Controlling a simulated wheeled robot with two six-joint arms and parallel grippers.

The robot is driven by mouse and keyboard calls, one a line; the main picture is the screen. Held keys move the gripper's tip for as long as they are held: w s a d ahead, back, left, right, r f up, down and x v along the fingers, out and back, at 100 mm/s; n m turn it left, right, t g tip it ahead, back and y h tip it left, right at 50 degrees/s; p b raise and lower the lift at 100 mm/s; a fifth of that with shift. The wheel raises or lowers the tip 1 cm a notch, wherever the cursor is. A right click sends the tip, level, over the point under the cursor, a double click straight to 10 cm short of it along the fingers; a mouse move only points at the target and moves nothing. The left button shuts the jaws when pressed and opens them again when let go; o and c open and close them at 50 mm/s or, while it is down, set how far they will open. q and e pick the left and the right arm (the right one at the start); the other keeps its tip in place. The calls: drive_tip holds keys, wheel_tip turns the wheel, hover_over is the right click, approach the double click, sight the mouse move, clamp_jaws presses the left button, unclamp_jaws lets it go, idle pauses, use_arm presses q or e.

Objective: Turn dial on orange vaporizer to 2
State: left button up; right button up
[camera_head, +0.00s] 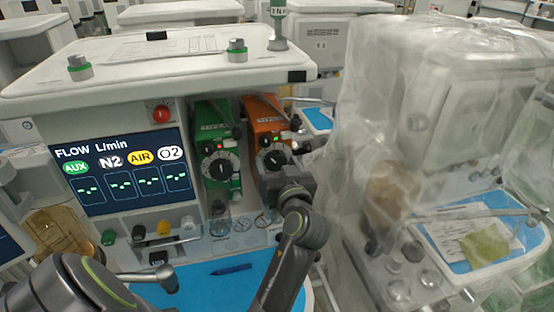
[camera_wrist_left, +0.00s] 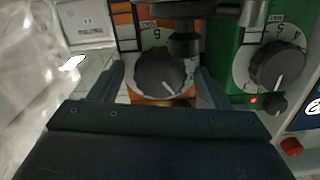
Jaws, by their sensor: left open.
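The orange vaporizer (camera_head: 264,112) stands at the right end of the anaesthesia machine, its black dial (camera_head: 271,161) facing out. My left gripper (camera_head: 289,178) is just in front of and to the right of this dial. In the left wrist view, the dial (camera_wrist_left: 158,72) sits between the two open fingers of my left gripper (camera_wrist_left: 160,78), one finger on each side. The fingers do not appear closed on it; whether either touches is unclear. A white pointer line shows on the dial, but the number it marks cannot be read. My right gripper is not in view.
A green vaporizer (camera_head: 210,120) with a similar dial (camera_head: 220,166) is close beside the orange one. A flow screen (camera_head: 120,172) is to the left. A blue work surface (camera_head: 215,292) with a pen lies below. A plastic-draped cart (camera_head: 400,110) stands at right.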

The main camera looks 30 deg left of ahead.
use_arm(q)
drive_tip(key=shift+s+d+r, duration=0.15)
drive_tip(key=shift+s+d, duration=0.1)
drive_tip(key=shift+d, duration=0.1)
drive_tip(key=shift+c, duration=1.5)
drive_tip(key=c, duration=0.7)
drive_tip(key=shift+o, duration=0.2)
drive_tip(key=shift+n+b, duration=0.3)
drive_tip(key=shift+b, duration=0.45)
drive_tip(key=n+b, duration=0.3)
drive_tip(key=b, duration=0.1)
drive_tip(key=shift+a+f, duration=0.1)
drive_tip(key=shift+f, duration=0.1)
drive_tip(key=shift+n+b, duration=0.7)
drive_tip(key=shift+b, duration=0.15)
drive_tip(key=shift+r+n+b, duration=0.2)
drive_tip(key=shift+n+b, duration=0.5)
drive_tip(key=shift+n, duration=0.2)
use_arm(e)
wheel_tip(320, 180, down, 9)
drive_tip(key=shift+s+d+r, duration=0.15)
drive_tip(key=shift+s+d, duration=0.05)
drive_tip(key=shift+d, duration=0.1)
